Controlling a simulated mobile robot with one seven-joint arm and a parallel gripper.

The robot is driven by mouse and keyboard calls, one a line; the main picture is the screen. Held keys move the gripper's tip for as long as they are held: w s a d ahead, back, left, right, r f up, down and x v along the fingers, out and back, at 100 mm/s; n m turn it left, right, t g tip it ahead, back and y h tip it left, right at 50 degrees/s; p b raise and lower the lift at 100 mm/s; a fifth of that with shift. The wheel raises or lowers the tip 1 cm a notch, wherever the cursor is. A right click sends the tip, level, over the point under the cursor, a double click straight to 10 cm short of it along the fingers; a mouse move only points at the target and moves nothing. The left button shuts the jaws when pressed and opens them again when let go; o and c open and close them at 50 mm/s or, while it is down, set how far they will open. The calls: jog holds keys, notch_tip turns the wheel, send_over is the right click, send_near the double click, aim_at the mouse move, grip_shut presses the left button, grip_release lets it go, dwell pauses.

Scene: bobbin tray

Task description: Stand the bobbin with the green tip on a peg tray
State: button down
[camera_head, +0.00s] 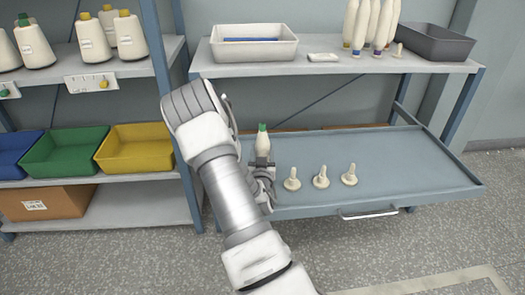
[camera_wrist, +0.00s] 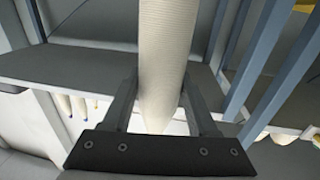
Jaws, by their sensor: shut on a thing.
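The bobbin with the green tip (camera_head: 262,143) is cream, with its green end up and close to upright. My gripper (camera_head: 263,165) is shut on its lower part, at the left side of the pull-out tray (camera_head: 420,178). In the wrist view the ribbed bobbin body (camera_wrist: 163,45) stands between the two fingers of my gripper (camera_wrist: 160,88). The tray is blue-grey and carries a row of three bare cream pegs: left (camera_head: 292,181), middle (camera_head: 321,178) and right (camera_head: 349,176). The bobbin is left of and behind the left peg. My gripper hides the bobbin's lower end.
Above the tray, a shelf holds a white bin (camera_head: 253,52), several bobbins (camera_head: 362,25) with coloured ends, and a dark bin (camera_head: 433,45). The left rack has cones, one green-tipped (camera_head: 33,45), and green (camera_head: 66,153) and yellow (camera_head: 135,150) bins. The tray's right side is clear.

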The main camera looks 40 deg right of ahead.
jog(key=shift+f, duration=0.2)
jog(key=shift+c, duration=0.5)
grip_release()
jog(key=p+v, duration=0.4)
jog(key=v, duration=1.3)
jog(key=shift+s+a, duration=0.15)
jog(key=shift+a, duration=0.05)
jog(key=shift+r, duration=0.1)
